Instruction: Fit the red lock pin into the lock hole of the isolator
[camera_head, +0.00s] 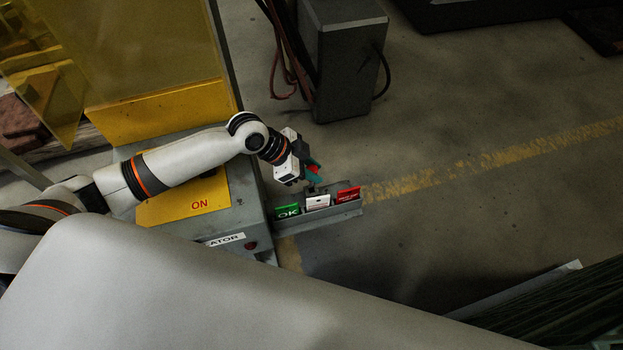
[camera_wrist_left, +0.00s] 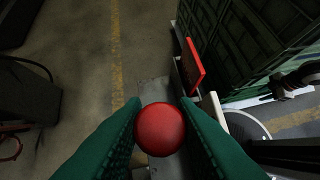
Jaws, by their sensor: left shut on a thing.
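The red lock pin (camera_wrist_left: 160,129) shows in the left wrist view as a round red head between the two green fingers. My left gripper (camera_head: 313,172) is shut on it and holds it above the grey card tray (camera_head: 345,212). In the head view only a small bit of red shows at the fingertips. The isolator (camera_head: 238,215) is the grey box left of the tray, with a yellow ON plate (camera_head: 165,208) and a label of which "ATOR" shows. A small dark red spot (camera_head: 251,246) sits beside the label; I cannot tell whether it is the lock hole. My right gripper is not in view.
The tray holds a green OK card (camera_head: 287,211), a white card (camera_head: 318,202) and a red card (camera_head: 348,194). A grey cabinet (camera_head: 345,65) with cables stands behind. Yellow panels (camera_head: 160,112) rise behind my left arm. Open floor lies to the right.

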